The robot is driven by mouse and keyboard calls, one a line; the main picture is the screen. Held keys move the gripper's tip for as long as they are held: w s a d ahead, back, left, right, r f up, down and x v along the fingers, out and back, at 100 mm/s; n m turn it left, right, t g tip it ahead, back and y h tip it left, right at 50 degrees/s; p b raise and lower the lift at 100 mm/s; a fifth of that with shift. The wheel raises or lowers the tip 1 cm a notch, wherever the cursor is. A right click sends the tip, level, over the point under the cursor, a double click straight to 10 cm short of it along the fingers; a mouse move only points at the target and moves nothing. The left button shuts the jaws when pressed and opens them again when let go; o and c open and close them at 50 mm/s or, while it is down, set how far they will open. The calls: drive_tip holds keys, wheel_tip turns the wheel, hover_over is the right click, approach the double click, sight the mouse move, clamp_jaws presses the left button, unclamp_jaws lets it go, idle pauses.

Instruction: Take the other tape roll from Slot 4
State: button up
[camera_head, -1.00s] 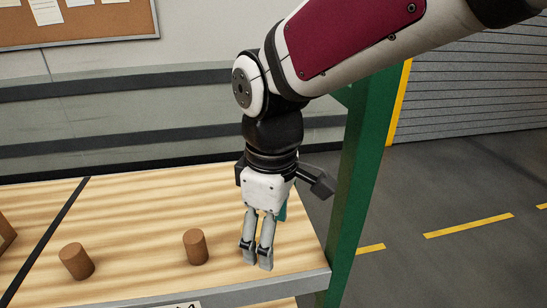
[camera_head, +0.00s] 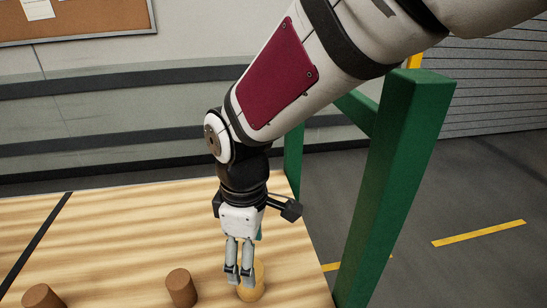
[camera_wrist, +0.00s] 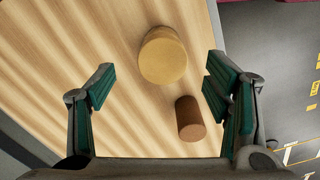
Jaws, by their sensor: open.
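A pale yellow round cylinder (camera_head: 257,285), perhaps a tape roll though no hole shows, stands on the wooden shelf (camera_head: 110,235). My gripper (camera_head: 239,281) is just in front of it in the head view, fingers pointing down and covering part of it. In the wrist view the yellow cylinder (camera_wrist: 162,55) lies between the open, empty fingertips, which stand apart from it on both sides. I cannot tell the height gap. A brown cylinder (camera_wrist: 190,118) shows near the right finger; the head view shows one brown cylinder (camera_head: 182,288) left of my gripper.
Another brown cylinder (camera_head: 42,296) stands farther left. A black divider line (camera_head: 35,245) crosses the shelf. A green post (camera_head: 395,190) rises close to the right of my arm. The shelf behind my gripper is clear.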

sight(247, 295)
drive_tip(key=f, duration=0.8)
drive_tip(key=shift+s+a+f+p, duration=0.15)
drive_tip(key=shift+a+f+p, duration=0.05)
drive_tip(key=shift+f+p, duration=0.1)
drive_tip(key=c, duration=1.3)
